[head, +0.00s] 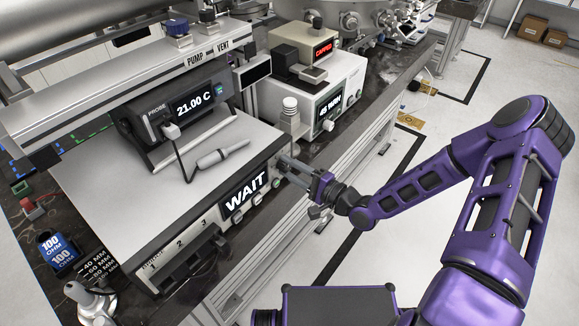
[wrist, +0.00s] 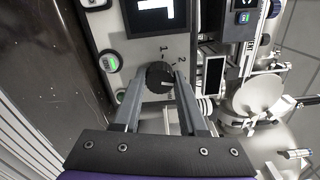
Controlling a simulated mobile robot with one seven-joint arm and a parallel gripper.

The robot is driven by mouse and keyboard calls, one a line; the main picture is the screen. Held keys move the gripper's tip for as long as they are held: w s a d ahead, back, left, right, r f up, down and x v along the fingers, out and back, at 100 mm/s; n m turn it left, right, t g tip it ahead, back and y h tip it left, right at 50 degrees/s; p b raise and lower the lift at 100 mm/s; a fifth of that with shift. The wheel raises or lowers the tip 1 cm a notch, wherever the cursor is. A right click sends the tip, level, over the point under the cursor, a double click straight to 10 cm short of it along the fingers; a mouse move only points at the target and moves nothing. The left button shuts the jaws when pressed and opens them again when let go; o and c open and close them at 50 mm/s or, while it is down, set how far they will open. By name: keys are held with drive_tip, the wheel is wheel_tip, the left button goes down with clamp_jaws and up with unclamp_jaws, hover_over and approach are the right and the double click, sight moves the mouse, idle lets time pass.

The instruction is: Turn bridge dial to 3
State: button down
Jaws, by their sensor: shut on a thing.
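The bridge dial (wrist: 160,76) is a round black knob on a pale panel in the wrist view. My gripper (wrist: 160,88) is shut on it, one grey finger on each side. The numerals 1 and 2 are printed beside the dial; other marks are hidden by my right finger or too small to read. A pale line shows on the dial, but I cannot tell which number it points to. In the head view my gripper (head: 287,168) reaches the right end of the bridge unit's front panel (head: 205,222) and hides the dial. The bridge display (head: 246,191) reads WAIT.
Several lit buttons sit beneath the display, near the dial. A probe meter (head: 170,118) reading 21.00 C and a corded grey probe (head: 222,154) lie on top of the unit. A white instrument (head: 325,100) stands behind.

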drive_tip(key=shift+m, duration=0.8)
drive_tip(key=shift+f, duration=0.1)
drive_tip(key=shift+s, duration=0.1)
drive_tip(key=shift+c, duration=2.2)
unclamp_jaws()
drive_tip(key=v, duration=1.7)
drive_tip(key=shift+s+d, duration=0.1)
drive_tip(key=shift+d, duration=0.05)
